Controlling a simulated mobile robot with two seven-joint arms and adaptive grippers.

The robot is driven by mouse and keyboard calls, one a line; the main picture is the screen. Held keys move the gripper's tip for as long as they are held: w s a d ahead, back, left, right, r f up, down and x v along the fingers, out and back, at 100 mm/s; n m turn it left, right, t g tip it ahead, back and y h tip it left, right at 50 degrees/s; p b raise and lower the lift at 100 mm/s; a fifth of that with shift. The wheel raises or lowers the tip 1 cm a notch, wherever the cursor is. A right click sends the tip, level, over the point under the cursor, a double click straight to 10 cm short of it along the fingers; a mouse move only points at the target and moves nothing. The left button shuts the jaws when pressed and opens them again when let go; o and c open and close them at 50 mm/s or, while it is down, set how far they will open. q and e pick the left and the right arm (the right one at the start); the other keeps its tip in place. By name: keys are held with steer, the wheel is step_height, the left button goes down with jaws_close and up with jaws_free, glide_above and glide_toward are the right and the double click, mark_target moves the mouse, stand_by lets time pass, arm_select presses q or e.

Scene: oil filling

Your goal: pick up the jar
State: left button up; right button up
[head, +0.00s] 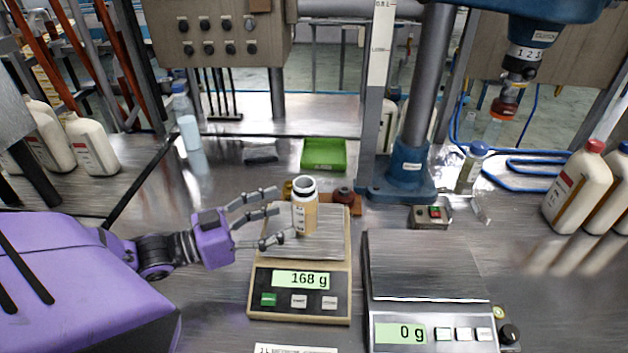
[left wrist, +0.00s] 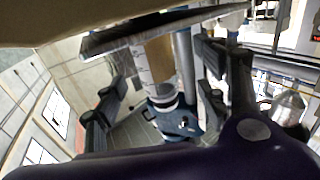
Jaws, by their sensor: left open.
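The jar (head: 304,207) is a small tan container with a white neck and a dark open mouth. It stands upright on the pan of the left scale (head: 268,240), whose display reads 168 g. My left gripper (head: 280,216) comes in from the left with its fingers open, and the fingertips are close to the jar's left side. In the left wrist view the jar (left wrist: 158,62) shows between the spread fingers of the gripper (left wrist: 160,105). I cannot tell whether any finger touches it. My right gripper is not in view.
A second scale (head: 425,270) reading 0 g stands to the right. A blue-based column (head: 408,165) rises behind the scales. A green tray (head: 323,154) lies behind the jar. White bottles (head: 580,185) stand at the right and more (head: 92,145) at the left.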

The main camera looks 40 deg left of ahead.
mark_target(306, 209)
arm_select(q)
steer(key=x, duration=0.6)
steer(key=shift+w+d+r, duration=0.1)
steer(key=shift+d+r, duration=0.15)
steer(key=shift+d, duration=0.1)
steer(key=shift+w+d, duration=0.1)
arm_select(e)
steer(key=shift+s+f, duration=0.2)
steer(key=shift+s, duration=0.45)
